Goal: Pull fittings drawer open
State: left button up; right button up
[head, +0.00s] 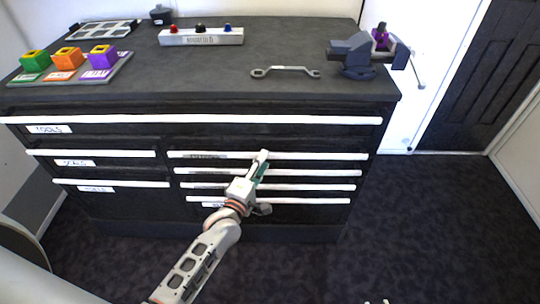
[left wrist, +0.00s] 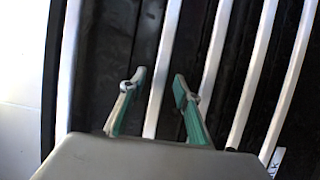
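The dark cabinet's right column holds several drawers with long white bar handles. The top one of these has a handle (head: 310,156) and a label that I cannot read clearly, so I cannot confirm which is the fittings drawer. All drawers look closed. My left gripper (head: 263,162) is at this top handle. In the left wrist view the left gripper (left wrist: 158,78) is open, with its green-padded fingers on either side of that handle (left wrist: 165,55). I see no clear contact. Small pale tips at the bottom edge of the head view may be my right gripper (head: 376,302).
A wide tools drawer (head: 200,120) runs above, and two labelled drawers sit left. The worktop (head: 210,85) carries a vise (head: 358,52), a wrench (head: 285,71), a rack of coloured blocks (head: 120,70) and a panel with knobs (head: 201,38). Carpet (head: 430,220) in front and right is clear.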

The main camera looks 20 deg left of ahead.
pick_arm(q)
jog(key=w, duration=0.4)
jog(key=shift+d+f+b, duration=0.1)
jog(key=shift+d+b, duration=0.15)
jog(key=shift+b, duration=0.05)
pick_arm(e)
jog(key=shift+d+f, duration=0.35)
jog(key=shift+w, duration=0.1)
pick_arm(q)
grip_shut()
jog(key=shift+s, duration=0.1)
pick_arm(e)
jog(key=shift+r, duration=0.1)
